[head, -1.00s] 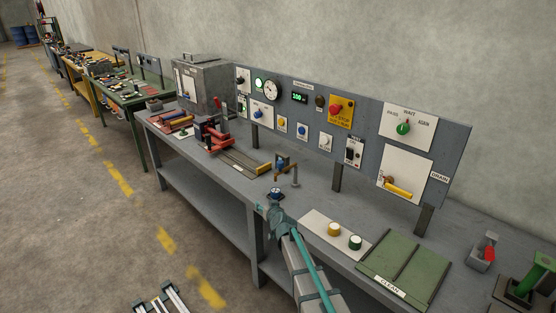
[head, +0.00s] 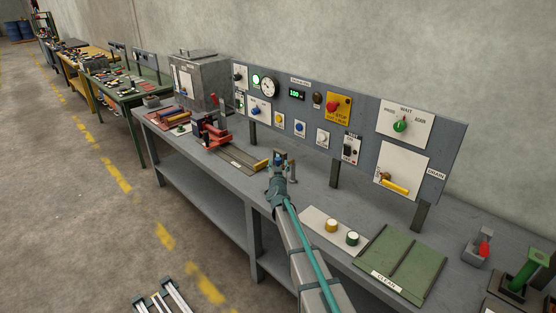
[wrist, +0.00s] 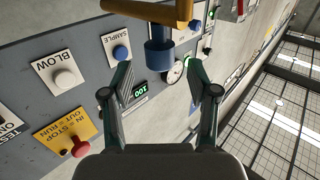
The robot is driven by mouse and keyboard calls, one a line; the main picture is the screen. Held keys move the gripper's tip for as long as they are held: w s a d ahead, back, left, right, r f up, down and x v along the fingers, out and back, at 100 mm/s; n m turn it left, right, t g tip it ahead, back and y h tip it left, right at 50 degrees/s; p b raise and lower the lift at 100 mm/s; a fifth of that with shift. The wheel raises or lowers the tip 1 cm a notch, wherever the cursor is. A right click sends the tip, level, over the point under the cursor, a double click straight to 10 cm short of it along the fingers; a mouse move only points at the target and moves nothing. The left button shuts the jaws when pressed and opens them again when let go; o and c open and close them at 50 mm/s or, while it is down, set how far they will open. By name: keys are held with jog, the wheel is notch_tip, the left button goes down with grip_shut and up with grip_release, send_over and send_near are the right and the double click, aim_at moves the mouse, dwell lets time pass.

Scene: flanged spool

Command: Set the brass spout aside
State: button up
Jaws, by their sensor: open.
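The brass spout (wrist: 148,11) crosses the top of the wrist view as an orange-yellow bar. A blue cylinder (wrist: 160,57) joins it and extends down the picture toward the space between my fingers. My gripper (wrist: 160,75) is open, its two fingers spread on either side of the blue cylinder's line, with nothing held. In the head view my gripper (head: 279,164) is over the bench at the spout's place and hides most of it.
The upright control panel (head: 363,165) stands close behind the gripper. A red clamp-like fixture (head: 213,133) is to the left on the bench. A white plate with two buttons (head: 318,216) and a green tray labelled CLEAN (head: 412,258) lie to the right. Bare bench (head: 320,185) shows between.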

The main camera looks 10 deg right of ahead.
aim_at(278, 162)
jog(key=w, duration=0.4)
jog(key=shift+w+d+p, duration=0.1)
jog(key=shift+d+p, duration=0.25)
grip_shut()
